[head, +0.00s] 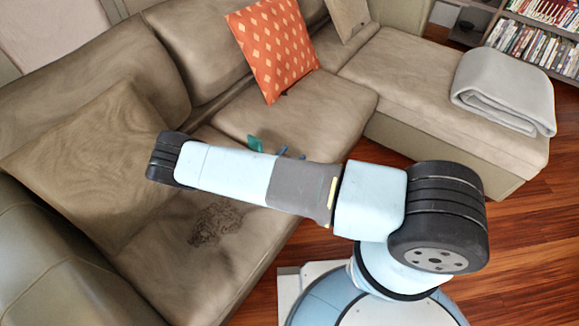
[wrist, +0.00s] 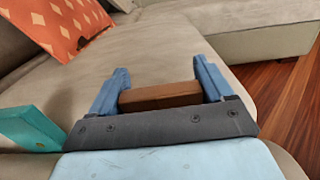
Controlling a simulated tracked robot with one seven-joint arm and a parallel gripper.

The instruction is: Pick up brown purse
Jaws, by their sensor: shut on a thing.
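The brown purse (wrist: 160,96) shows in the wrist view as a brown block between the two blue fingers of my gripper (wrist: 161,76). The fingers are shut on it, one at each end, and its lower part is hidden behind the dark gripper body. The purse is over the beige sofa seat; I cannot tell whether it touches the seat.
A teal object (wrist: 28,128) is just left of my gripper; it also shows in the head view (head: 255,143). The beige sofa (head: 300,112) holds an orange patterned cushion (head: 272,48), a brown cushion (head: 85,160) and a folded grey blanket (head: 503,88). Bookshelves (head: 535,38) stand at far right.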

